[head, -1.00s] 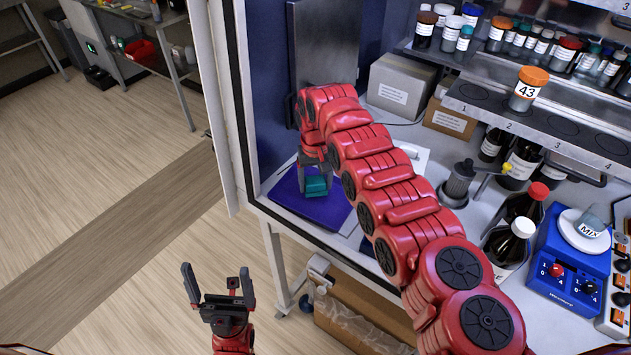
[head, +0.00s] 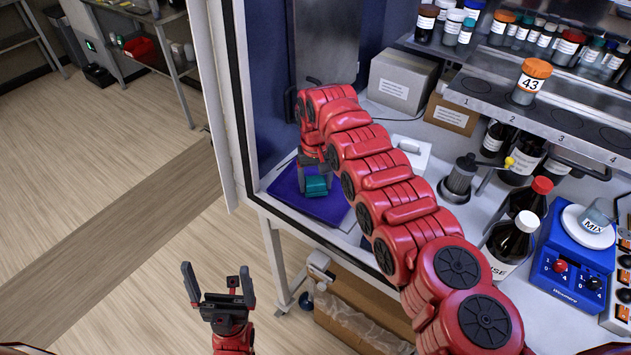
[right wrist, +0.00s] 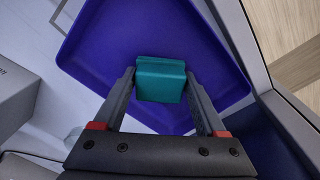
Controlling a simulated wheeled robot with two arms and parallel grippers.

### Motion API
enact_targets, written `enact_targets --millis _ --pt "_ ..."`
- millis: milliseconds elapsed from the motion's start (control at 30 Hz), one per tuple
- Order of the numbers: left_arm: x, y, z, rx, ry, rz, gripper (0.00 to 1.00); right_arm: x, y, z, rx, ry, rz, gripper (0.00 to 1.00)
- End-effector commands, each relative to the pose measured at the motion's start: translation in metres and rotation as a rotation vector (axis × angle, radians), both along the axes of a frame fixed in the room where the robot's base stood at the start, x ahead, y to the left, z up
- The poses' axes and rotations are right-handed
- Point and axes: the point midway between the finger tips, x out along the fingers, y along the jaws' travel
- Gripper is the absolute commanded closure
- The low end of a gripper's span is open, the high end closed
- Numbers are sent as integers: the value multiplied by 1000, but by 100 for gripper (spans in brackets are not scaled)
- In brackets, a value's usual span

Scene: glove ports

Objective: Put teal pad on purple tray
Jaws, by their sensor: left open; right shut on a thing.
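The teal pad (head: 316,186) is a small block between the fingers of my right gripper (head: 315,178). In the right wrist view the pad (right wrist: 161,80) sits between the fingertips of that gripper (right wrist: 160,84), which is shut on it. The purple tray (head: 336,208) lies under the pad on the left end of the bench; it also shows in the right wrist view (right wrist: 105,45). I cannot tell whether the pad touches the tray. My left gripper (head: 219,284) is open and empty, low in front of the bench over the floor.
Cardboard boxes (head: 402,82) stand behind my right arm. Dark bottles (head: 510,245) and a blue mixer (head: 572,262) stand to its right. A shelf (head: 545,120) holds an orange-capped jar (head: 531,82). The cabinet frame (head: 238,120) edges the bench at left.

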Motion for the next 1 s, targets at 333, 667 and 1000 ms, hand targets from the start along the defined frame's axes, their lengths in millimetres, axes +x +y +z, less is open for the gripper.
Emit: enact_targets --millis 333,667,1000 --pt "0 0 -6 0 0 0 0 0 0 -8 0 0 0 78" --pt "0 0 -6 0 0 0 0 0 0 -8 0 0 0 21" --pt "0 0 -6 0 0 0 0 0 0 -8 0 0 0 0"
